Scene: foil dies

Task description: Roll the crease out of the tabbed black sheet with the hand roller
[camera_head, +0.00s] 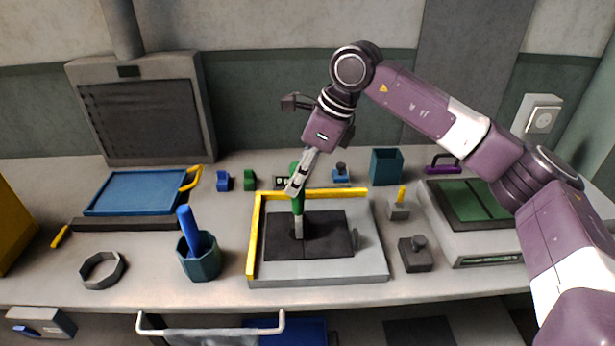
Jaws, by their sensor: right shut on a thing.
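The black sheet (325,236) lies flat on a pale grey board (318,272) with a yellow L-shaped edge (255,235) along its left and far sides. A small grey tab (357,239) stands up at the sheet's right edge. My right gripper (297,186) points down over the sheet's left part and is shut on a green-handled tool (298,205). The tool is nearly upright, its pale grey lower end over the sheet. I cannot tell whether that end is a roller or touches the sheet. My left gripper is out of view.
A teal cup (199,262) with a blue-handled tool (187,229) stands left of the board. A dark knobbed block (415,255) and a grey block with a yellow peg (399,210) stand right. A blue tray (143,193) and a green-topped machine (470,203) flank the bench.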

